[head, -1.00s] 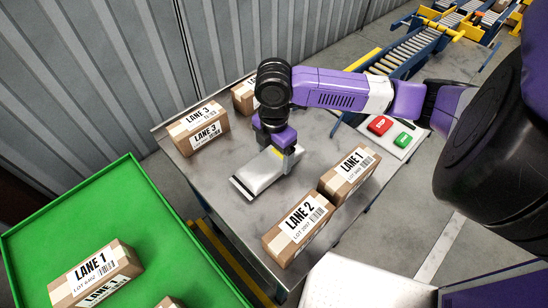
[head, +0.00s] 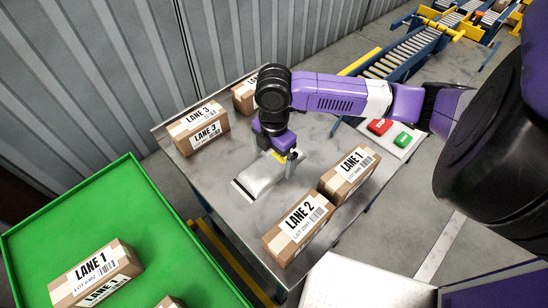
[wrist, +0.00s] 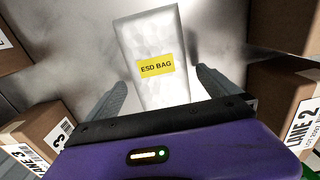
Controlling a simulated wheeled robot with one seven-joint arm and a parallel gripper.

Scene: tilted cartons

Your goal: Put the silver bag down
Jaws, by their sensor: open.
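The silver bag (head: 260,179) lies flat on the grey metal table (head: 225,165), near its middle. In the wrist view the silver bag (wrist: 152,35) shows a yellow "ESD BAG" label and lies between my two fingers. My gripper (head: 280,163) is right above the bag's far end, fingers pointing down. In the wrist view my gripper (wrist: 160,80) is open, with a gap between each finger and the bag's sides. My gripper hides part of the bag's far end in the head view.
Cartons marked LANE 1 (head: 349,173) and LANE 2 (head: 298,229) stand right of the bag. A LANE 3 carton (head: 199,127) and another carton (head: 244,97) stand at the back left. A green tray (head: 150,205) with cartons is at the left. Red and green buttons (head: 391,133) are at the right.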

